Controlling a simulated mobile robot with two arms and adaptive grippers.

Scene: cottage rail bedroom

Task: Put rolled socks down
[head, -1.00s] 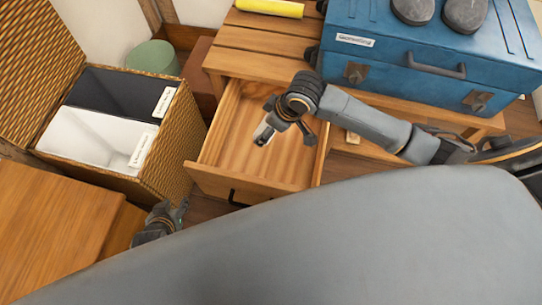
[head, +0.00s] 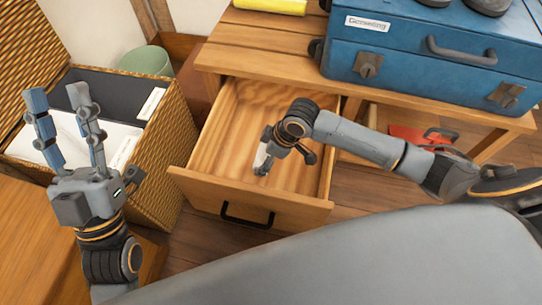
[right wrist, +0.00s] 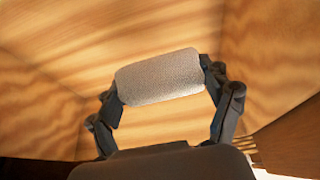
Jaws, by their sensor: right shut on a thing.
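The rolled socks (right wrist: 160,77) are a pale grey, textured roll, seen in the right wrist view between the two fingers of my right gripper (right wrist: 165,92). That gripper is shut on them. In the head view my right gripper (head: 264,160) points down into an open wooden drawer (head: 250,193), over its bare floor. The socks are only a small pale patch there, mostly hidden by the gripper. I cannot tell whether they touch the drawer floor. My left gripper (head: 66,130) is raised, open and empty, in front of the wicker hamper (head: 165,135).
The drawer is pulled out of a slatted wooden bench (head: 265,50). A blue case (head: 400,60) stands on the bench beside a yellow roll (head: 270,6). A green bin (head: 147,62) stands behind the hamper. A red item (head: 410,135) lies under the bench, at right.

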